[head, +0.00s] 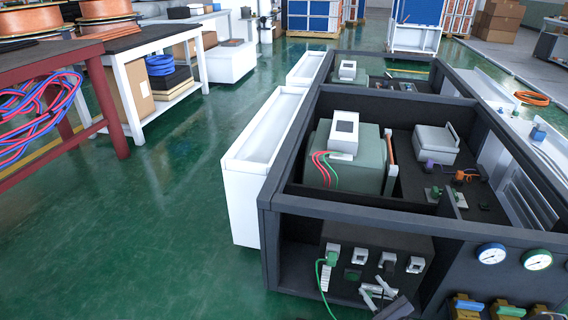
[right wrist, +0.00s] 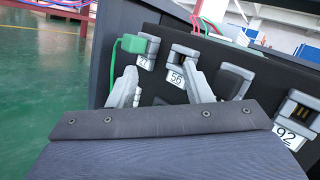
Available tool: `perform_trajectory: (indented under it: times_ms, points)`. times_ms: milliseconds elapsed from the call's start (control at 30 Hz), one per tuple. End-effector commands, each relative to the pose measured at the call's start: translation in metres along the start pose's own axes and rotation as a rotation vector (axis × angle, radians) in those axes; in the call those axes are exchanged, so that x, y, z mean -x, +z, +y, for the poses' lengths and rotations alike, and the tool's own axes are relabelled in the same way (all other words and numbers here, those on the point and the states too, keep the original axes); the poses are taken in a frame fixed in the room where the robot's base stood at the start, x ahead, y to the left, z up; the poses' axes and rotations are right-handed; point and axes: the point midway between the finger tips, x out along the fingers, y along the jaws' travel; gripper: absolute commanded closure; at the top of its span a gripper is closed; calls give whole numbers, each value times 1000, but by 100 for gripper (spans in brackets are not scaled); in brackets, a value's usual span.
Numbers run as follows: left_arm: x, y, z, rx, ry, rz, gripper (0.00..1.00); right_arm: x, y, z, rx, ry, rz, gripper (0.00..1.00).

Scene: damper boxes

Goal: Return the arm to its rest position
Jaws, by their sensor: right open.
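My right gripper (head: 376,291) is open at the bottom of the head view, in front of a black socket panel (head: 350,290) in the dark frame. In the right wrist view its two grey fingers (right wrist: 163,82) stand apart with nothing between them. A green plug (head: 332,258) with a green cable sits at the leftmost socket of the panel; the plug also shows in the right wrist view (right wrist: 135,44). Beside it are grey sockets, with labels reading 56 (right wrist: 176,76) and 92 (right wrist: 289,136). My left gripper is not in view.
The dark frame (head: 400,222) holds a grey-green box (head: 345,175) with red and green wires. Two gauges (head: 491,253) are at the right. A white cabinet (head: 240,200) stands left of the frame. Green floor (head: 150,240) is open further left, near a red-legged table (head: 105,105).

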Motion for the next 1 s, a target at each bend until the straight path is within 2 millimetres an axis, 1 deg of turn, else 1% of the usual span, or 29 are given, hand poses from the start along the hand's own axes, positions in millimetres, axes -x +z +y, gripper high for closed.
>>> perform_trajectory:
  times_ms: [33,67,100,233,267,300,367,400,500,600,700,800,900,1000]
  points:
    - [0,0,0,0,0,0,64,-14,32,-3,60,116,-42,55]
    - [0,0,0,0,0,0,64,-19,48,-1,90,186,-61,55]
    - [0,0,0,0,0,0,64,-25,71,2,132,276,-86,55]
    - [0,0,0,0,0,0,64,-33,137,17,278,555,-138,55]
    - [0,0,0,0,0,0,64,-32,151,21,313,617,-145,55]
    - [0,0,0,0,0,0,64,-30,170,26,365,696,-153,55]
    - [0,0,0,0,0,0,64,-25,196,34,444,811,-160,55]
    - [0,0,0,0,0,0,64,-20,212,39,499,883,-159,55]
    - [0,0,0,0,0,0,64,-4,248,51,647,1047,-148,55]
    - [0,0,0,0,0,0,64,16,279,60,806,1187,-122,55]
    - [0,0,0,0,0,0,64,40,304,65,975,1297,-82,55]
    - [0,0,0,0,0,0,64,64,324,68,1152,1376,-32,55]
    - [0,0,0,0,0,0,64,85,337,68,1310,1419,21,55]
    - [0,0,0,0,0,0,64,101,345,67,1438,1435,67,55]
